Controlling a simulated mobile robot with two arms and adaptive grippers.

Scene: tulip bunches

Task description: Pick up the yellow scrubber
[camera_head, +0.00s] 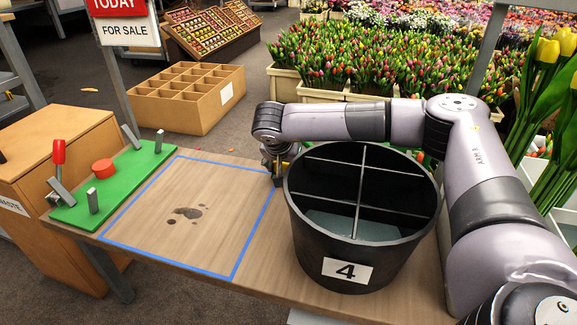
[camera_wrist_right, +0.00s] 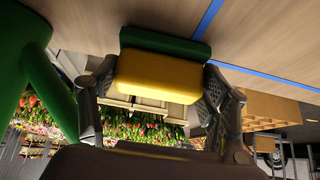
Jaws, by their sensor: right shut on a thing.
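The yellow scrubber (camera_wrist_right: 158,77) is a yellow block with a green layer, seen in the right wrist view between my right fingers. My right gripper (camera_wrist_right: 157,88) is shut on it. The green layer lies toward the wooden tabletop (camera_wrist_right: 270,25); I cannot tell whether it touches the wood. In the head view my right gripper (camera_head: 277,165) is low over the table, just behind the left rim of the black bucket, and partly hidden by it. The scrubber is not clearly visible there. My left gripper is not in view.
A black divided bucket (camera_head: 343,275) marked 4 stands on the table, close to my right arm. Dark smudges (camera_head: 187,212) lie inside a blue-taped square left of it. A green board (camera_head: 120,185) with a red button is farther left. A green rounded thing (camera_wrist_right: 40,85) is beside the gripper.

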